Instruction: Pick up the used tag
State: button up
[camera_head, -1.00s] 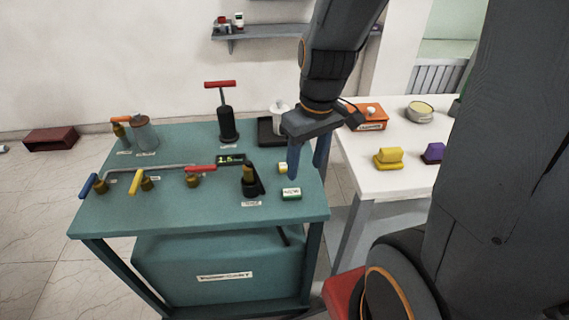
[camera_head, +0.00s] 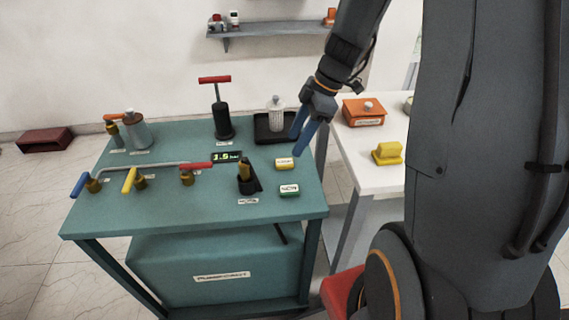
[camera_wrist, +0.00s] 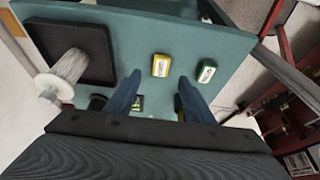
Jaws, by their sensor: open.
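A small yellow tag (camera_head: 284,164) with a pale label lies on the right part of the teal table, and a green tag (camera_head: 289,190) lies just in front of it. The lettering is too small to read surely. In the wrist view the yellow tag (camera_wrist: 160,65) lies in line with the gap between my fingers, and the green tag (camera_wrist: 206,71) is to its right. My gripper (camera_head: 297,143) is open and empty, above the table's right side near the yellow tag. Its blue fingers (camera_wrist: 159,82) touch neither tag.
A black tray (camera_head: 262,139) with a white ribbed insulator (camera_head: 276,114) stands behind the tags. A black holder (camera_head: 248,183) is to their left. Valves with coloured handles line the table's left. A white table (camera_head: 365,172) stands to the right.

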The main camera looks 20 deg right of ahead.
aim_at(285, 162)
jog(key=shift+p+x, duration=1.2)
jog(key=shift+x, duration=2.1)
jog(key=shift+d, duration=0.1)
jog(key=c, duration=1.1)
